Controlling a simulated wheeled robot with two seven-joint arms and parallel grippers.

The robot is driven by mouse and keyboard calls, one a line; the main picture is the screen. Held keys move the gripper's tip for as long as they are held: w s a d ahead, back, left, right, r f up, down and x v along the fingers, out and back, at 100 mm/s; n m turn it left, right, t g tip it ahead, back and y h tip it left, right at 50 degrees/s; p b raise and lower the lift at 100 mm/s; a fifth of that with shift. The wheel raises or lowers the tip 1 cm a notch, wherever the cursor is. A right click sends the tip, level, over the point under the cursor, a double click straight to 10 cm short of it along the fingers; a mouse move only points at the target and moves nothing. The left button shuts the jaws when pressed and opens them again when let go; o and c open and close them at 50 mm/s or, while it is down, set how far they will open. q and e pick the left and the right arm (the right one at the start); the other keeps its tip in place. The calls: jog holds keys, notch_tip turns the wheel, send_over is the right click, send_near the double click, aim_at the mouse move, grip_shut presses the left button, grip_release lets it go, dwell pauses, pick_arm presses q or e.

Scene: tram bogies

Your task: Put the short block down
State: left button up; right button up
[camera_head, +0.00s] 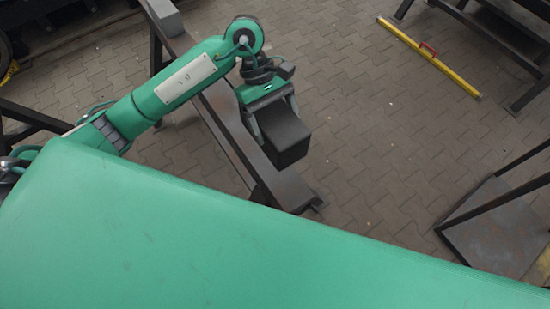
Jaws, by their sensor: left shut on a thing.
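My left gripper (272,105) is shut on the short block (284,137), a dark grey box-shaped piece. The block hangs from the gripper over or close beside a long narrow steel beam (284,190) near the middle of the head view. I cannot tell whether the block touches the beam. My right gripper is not in view.
A grey block (163,17) sits on the far end of the beam. A yellow bar with a red handle (430,58) lies on the paved floor at upper right. A metal plate on a frame (495,232) stands at right. The paving between is clear.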

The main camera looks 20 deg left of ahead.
pick_arm(q)
notch_tip(320, 180, down, 16)
jog(key=p, duration=0.3)
jog(key=shift+p, duration=0.3)
jog(key=shift+f, duration=0.15)
jog(key=shift+f, duration=0.15)
jog(key=o, duration=1.6)
